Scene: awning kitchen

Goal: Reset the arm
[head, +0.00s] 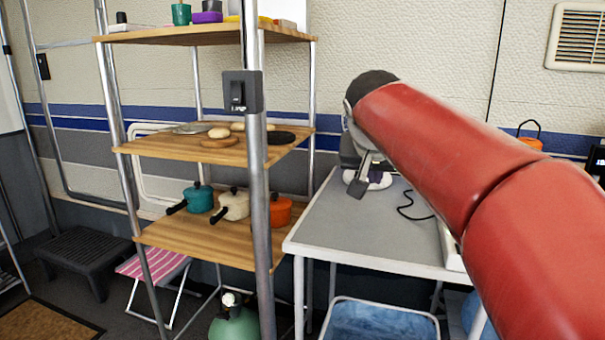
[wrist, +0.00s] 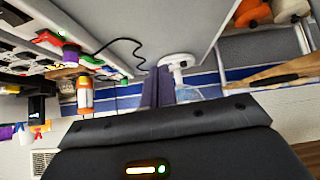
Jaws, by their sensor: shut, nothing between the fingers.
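My red arm reaches in from the right in the head view, its far end above the grey table (head: 375,225). My gripper (head: 358,188) hangs below the arm's dark end, partly hidden by the arm, over the table's back left part. In the wrist view its two fingers (wrist: 158,88) are together with nothing between them. I see nothing held.
A black cable (head: 412,208) lies on the table. A pink striped stool (head: 155,262) stands below.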

